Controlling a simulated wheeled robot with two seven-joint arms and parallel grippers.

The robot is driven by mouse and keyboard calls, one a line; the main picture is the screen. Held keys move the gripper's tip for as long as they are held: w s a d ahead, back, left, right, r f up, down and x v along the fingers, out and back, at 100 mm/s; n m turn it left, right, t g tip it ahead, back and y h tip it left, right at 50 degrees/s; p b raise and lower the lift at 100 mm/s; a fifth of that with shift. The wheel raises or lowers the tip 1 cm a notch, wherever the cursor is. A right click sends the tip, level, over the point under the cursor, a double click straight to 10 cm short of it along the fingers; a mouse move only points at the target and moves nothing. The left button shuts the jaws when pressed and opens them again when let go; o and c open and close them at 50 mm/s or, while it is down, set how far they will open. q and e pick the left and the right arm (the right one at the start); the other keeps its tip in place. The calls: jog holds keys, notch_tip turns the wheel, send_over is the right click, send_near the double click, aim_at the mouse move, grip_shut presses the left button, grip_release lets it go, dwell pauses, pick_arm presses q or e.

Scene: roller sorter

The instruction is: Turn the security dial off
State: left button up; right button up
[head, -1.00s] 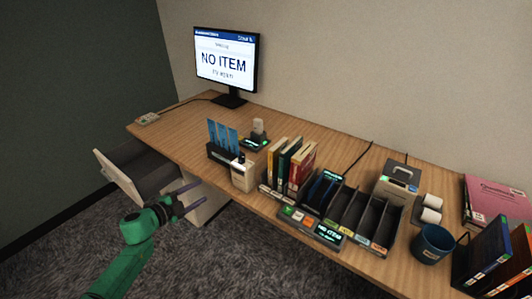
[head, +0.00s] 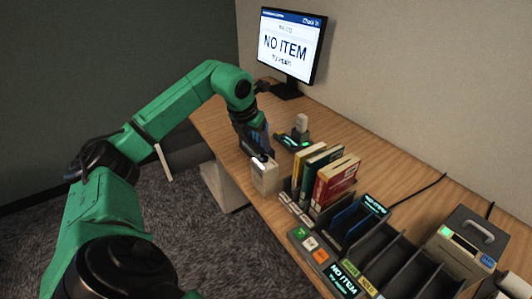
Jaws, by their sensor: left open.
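My left gripper (head: 260,152) is at the near edge of the desk, pointing down, with its fingers just above or at the top of a small pale box (head: 267,179). I cannot tell whether they touch it. Its jaws are open, though the gap between the fingers is hard to see. I cannot make out a security dial for certain; the top of the pale box is partly covered by the gripper. A small upright pale device (head: 301,126) on a dark base with a green light stands behind the box. My right gripper is not in view.
The monitor (head: 288,46) at the back reads "NO ITEM". Books (head: 333,180) stand right of the pale box, then a dark slotted sorter (head: 375,250) with a lit panel (head: 325,262). A grey device (head: 466,243) sits at the right. The wooden desk (head: 390,150) is bare behind them.

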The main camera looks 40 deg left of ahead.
aim_at(264, 155)
pick_arm(q)
jog(key=x, duration=0.6)
jog(key=shift+w+d+p, duration=0.1)
jog(key=shift+w+p, duration=0.05)
jog(key=shift+p, duration=0.2)
jog(key=shift+w+f, duration=0.1)
jog(key=shift+f, duration=0.35)
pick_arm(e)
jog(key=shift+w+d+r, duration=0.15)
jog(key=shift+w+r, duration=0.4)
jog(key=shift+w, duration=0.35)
pick_arm(q)
grip_shut()
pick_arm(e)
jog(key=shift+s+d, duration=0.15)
